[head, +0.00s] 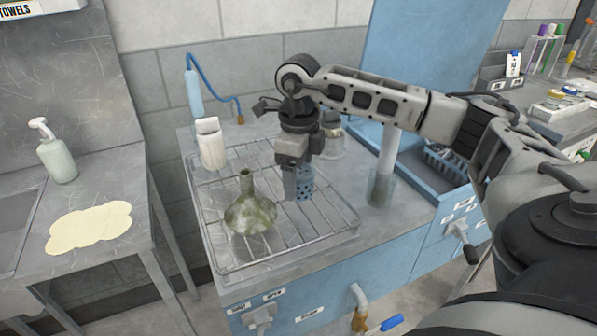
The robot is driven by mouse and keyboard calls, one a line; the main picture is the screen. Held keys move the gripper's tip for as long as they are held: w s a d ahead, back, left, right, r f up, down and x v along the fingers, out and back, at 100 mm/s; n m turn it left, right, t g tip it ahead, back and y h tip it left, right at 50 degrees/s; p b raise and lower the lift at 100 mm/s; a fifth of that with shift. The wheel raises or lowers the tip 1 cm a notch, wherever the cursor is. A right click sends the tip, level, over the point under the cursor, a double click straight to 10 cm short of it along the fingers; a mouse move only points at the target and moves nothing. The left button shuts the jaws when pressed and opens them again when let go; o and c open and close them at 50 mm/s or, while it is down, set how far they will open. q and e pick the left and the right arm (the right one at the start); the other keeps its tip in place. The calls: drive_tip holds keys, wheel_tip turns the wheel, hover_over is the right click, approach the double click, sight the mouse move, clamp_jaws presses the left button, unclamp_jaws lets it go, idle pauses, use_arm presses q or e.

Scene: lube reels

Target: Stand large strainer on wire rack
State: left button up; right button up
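A blue-grey perforated cylinder, which looks like the large strainer (305,185), is upright at the middle of the wire rack (235,266). My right gripper (294,172) points straight down at it, with its fingers against the strainer's upper part, and appears shut on it. The fingers hide the strainer's top and left side. Its lower end is at or just above the rack wires; I cannot tell whether it touches. My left gripper is not in view.
A murky green flask (250,212) stands on the rack, left of the strainer. A white container (211,145) stands at the rack's back left. A glass beaker with a white cylinder (383,185) stands right of the rack. The rack's front right is bare.

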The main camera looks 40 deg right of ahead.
sight(299, 170)
drive_tip(key=shift+r, duration=0.3)
wheel_tip(299, 170, up, 12)
drive_tip(key=shift+f, duration=0.15)
idle(0.4)
